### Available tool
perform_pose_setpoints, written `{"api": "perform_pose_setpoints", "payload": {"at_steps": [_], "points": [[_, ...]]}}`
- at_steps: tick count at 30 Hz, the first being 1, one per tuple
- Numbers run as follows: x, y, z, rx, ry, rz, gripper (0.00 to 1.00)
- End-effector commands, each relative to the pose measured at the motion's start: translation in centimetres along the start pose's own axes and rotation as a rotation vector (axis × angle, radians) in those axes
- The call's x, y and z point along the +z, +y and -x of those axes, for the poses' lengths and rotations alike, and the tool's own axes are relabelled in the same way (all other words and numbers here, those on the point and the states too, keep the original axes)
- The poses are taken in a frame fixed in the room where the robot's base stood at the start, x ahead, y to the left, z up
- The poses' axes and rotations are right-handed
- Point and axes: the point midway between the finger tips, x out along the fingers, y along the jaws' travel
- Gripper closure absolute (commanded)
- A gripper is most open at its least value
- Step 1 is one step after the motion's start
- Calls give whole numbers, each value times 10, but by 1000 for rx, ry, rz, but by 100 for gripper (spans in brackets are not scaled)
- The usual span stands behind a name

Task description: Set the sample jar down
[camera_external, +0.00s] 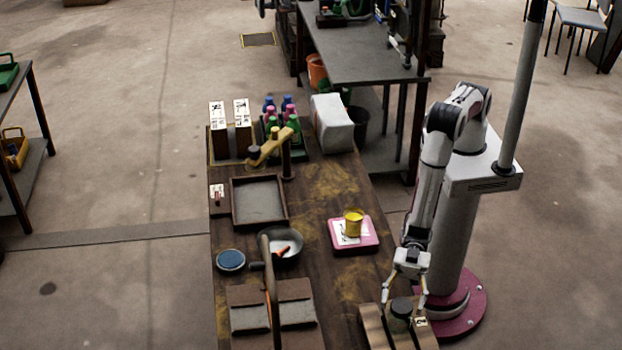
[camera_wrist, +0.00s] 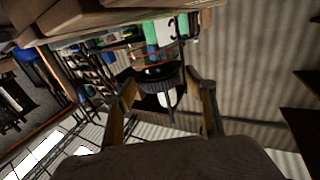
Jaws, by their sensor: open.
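A dark-lidded jar (camera_external: 400,308) stands at the wooden rack (camera_external: 373,328) on the table's near right corner. My gripper (camera_external: 404,297) points down over it, with its fingers apart on either side of the jar. In the wrist view, a dark round jar with a pale patch (camera_wrist: 160,88) shows between the spread fingers of my gripper (camera_wrist: 165,95). No clear contact between fingers and jar shows. A yellow pot (camera_external: 353,222) stands upright on a pink pad (camera_external: 370,238) farther back on the table.
A brown post (camera_external: 287,160) with a yellow arm, bottles (camera_external: 275,115) and a white block (camera_external: 332,123) stand at the back.

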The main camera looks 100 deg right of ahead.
Motion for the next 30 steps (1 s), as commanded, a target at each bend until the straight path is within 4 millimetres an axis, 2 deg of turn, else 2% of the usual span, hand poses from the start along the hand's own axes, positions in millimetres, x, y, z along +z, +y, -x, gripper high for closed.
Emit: {"api": "perform_pose_setpoints", "payload": {"at_steps": [22,30], "points": [[0,0,81,1,-2,-1,45],[0,0,100,0,-1,0,45]]}}
